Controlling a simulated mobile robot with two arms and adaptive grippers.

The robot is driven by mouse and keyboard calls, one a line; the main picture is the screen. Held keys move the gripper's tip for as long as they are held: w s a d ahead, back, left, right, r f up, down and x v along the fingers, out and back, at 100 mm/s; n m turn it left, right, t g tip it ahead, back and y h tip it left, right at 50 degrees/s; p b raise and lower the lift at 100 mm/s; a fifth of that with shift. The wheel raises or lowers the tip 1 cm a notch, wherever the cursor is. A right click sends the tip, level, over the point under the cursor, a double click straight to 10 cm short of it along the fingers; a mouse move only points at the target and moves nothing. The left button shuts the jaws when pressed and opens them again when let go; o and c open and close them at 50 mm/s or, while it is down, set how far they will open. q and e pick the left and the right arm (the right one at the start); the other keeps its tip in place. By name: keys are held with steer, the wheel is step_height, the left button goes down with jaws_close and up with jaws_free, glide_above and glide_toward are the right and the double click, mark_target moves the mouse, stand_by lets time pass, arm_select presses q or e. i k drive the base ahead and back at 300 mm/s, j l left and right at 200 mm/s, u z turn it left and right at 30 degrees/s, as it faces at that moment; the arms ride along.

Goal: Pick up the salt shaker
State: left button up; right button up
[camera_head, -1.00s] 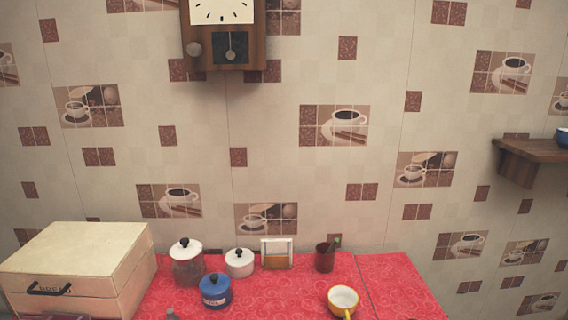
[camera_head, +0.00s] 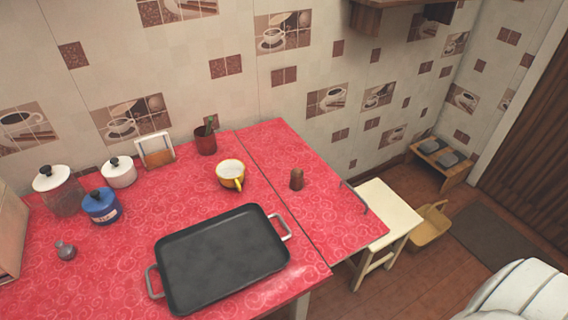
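A small grey shaker-like piece (camera_head: 65,250) with a rounded body and narrow top stands on the red counter (camera_head: 130,240) at the left, in front of a blue pot. A small brown cylinder (camera_head: 297,179) with a darker top stands upright on the right part of the counter. Either could be the salt shaker; I cannot tell which. Neither of my grippers shows in the head view.
A black tray (camera_head: 222,258) with metal handles fills the front middle. A yellow cup (camera_head: 230,174), red cup (camera_head: 205,142), napkin holder (camera_head: 155,151), white pot (camera_head: 119,172), blue pot (camera_head: 101,206) and glass jar (camera_head: 58,192) stand behind. A stool (camera_head: 385,212) stands at right.

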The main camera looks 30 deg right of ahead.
mark_target(296, 183)
steer(key=k+l+u, duration=0.15)
steer(key=l, duration=0.25)
steer(key=k+l+u, duration=0.2)
steer(key=l, duration=0.15)
steer(key=l+u, duration=0.15)
steer(key=l, duration=0.25)
steer(key=k, duration=0.05)
